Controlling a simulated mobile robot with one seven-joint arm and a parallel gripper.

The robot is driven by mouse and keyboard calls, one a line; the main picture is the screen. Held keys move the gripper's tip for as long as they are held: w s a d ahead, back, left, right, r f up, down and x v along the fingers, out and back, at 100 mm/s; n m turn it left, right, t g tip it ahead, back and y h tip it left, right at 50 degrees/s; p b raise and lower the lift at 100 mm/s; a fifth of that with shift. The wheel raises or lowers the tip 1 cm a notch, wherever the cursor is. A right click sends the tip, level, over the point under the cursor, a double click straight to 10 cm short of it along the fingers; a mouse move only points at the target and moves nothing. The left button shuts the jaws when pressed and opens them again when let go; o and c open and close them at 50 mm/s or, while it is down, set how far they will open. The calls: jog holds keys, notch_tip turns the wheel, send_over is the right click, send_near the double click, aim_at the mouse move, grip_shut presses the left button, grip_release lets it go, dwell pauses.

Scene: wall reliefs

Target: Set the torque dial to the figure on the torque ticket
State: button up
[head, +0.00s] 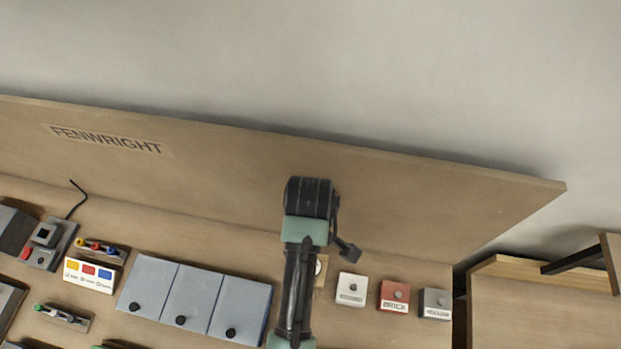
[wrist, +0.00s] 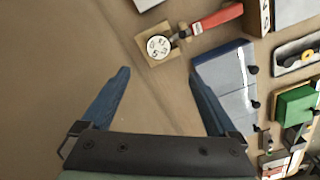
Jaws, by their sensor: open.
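In the wrist view, a round white dial (wrist: 159,46) with dark figures sits on a square tan plate, ahead of my fingers. I take it for the torque dial; its figures are too small to read surely. A red-handled tool (wrist: 215,20) lies beside it, its dark end close to the dial. My gripper (wrist: 159,75) is open and empty, its two blue fingers apart, and nothing is between them. In the head view, my arm mostly hides the dial, and only a pale edge (head: 320,268) shows. I cannot make out a torque ticket in either view.
Three blue-grey panels with black knobs (head: 190,298) stand left of my arm. White (head: 352,288), red (head: 393,296) and grey (head: 435,303) boxes with knobs stand to its right.

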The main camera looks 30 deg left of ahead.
jog(key=s+a+f+m+g+b, duration=0.1)
jog(key=s+f+m, duration=0.3)
jog(key=s, duration=0.2)
jog(key=s+f+m+g+b, duration=0.1)
jog(key=s+f+m+g, duration=0.1)
jog(key=s+f+m, duration=0.3)
jog(key=d+m, duration=0.2)
jog(key=d+r+m+b, duration=0.1)
jog(key=d+m, duration=0.2)
jog(key=shift+d+r, duration=0.1)
jog(key=w+a+r+m+t+b, duration=0.1)
jog(key=w+a+r+m+t, duration=0.25)
jog(key=w+r+m, duration=0.6)
jog(key=f, duration=0.5)
jog(key=w+f+n, duration=0.1)
jog(key=f, duration=0.3)
jog(key=f+n+p, duration=0.1)
jog(key=f, duration=0.4)
jog(key=shift+w+a+f+g, duration=0.15)
jog(key=shift+w+f+g, duration=0.1)
jog(key=shift+w+f, duration=0.1)
jog(key=shift+r, duration=0.1)
